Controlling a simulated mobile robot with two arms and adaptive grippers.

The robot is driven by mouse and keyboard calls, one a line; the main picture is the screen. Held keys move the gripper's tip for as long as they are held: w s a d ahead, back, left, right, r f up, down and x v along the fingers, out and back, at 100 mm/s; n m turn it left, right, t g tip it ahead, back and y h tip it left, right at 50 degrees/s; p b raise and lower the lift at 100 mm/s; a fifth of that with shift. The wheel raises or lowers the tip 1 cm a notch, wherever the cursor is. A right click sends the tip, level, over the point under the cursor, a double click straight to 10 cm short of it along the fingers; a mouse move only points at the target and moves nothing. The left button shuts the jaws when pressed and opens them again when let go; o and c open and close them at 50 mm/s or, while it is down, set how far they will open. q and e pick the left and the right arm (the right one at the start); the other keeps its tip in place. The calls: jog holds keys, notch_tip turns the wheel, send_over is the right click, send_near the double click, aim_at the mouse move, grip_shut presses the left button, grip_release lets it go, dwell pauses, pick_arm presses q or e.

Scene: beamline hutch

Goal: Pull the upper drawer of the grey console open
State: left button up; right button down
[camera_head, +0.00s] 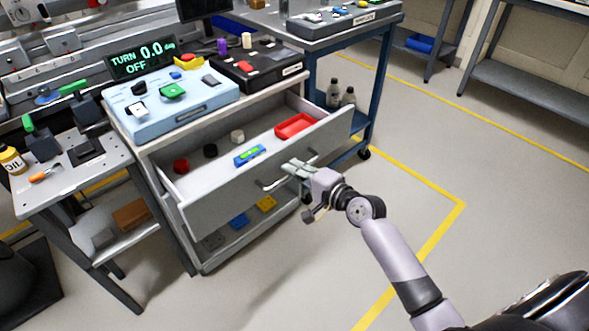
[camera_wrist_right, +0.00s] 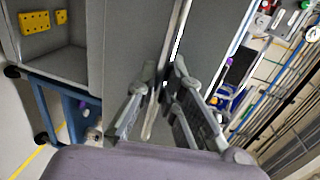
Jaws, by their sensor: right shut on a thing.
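The grey console (camera_head: 188,240) stands in the middle of the head view. Its upper drawer (camera_head: 222,196) is pulled well out, so its inside shows. The drawer's bar handle (camera_head: 270,186) is on the front panel. My right gripper (camera_head: 297,168) is at this handle, outside the drawer front, and is shut on it. In the right wrist view the gripper's fingers (camera_wrist_right: 166,90) stand on both sides of the thin bar, close to the grey panel. My left gripper is in neither view.
The drawer holds a red tray (camera_head: 295,126), a blue-and-green level (camera_head: 249,155) and several small round pieces. Blue and yellow blocks lie on the lower shelf. A light-blue control panel (camera_head: 172,103) stands on top. A side table (camera_head: 65,186) is close left. Floor at right is clear.

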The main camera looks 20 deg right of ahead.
jog(key=c, duration=1.7)
grip_release()
jog(key=v, duration=1.2)
jog(key=shift+f, duration=0.1)
